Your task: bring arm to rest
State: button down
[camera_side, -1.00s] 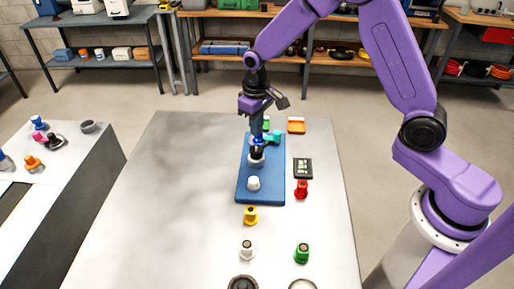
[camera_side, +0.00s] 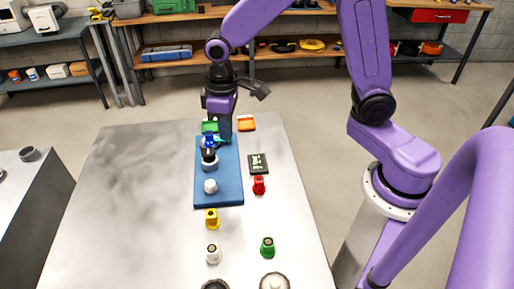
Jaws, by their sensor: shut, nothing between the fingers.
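My gripper (camera_side: 224,134) is shut and empty. It hangs over the far part of the blue mat (camera_side: 231,188), its fingers pointing down, just right of a blue-topped piece. That blue-topped piece (camera_side: 209,150) stands upright on a pale ring-shaped base on the mat. A white piece (camera_side: 210,186) stands on the near part of the mat.
Right of the mat are a dark display (camera_side: 258,163), a red piece (camera_side: 259,185) and an orange tray (camera_side: 246,122). Nearer stand yellow (camera_side: 212,219), white (camera_side: 213,254) and green (camera_side: 267,247) pieces. The table's left side (camera_side: 120,200) is clear.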

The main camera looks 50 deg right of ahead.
jog(key=s+d+r+n, duration=0.2)
jog(key=s+d+n, duration=0.1)
jog(key=s, duration=0.8)
jog(key=s+d+r+n, duration=0.2)
jog(key=s+d+n, duration=0.1)
jog(key=s, duration=0.8)
jog(key=shift+s+d+r, duration=0.15)
jog(key=shift+s+d, duration=0.05)
jog(key=shift+d, duration=0.45)
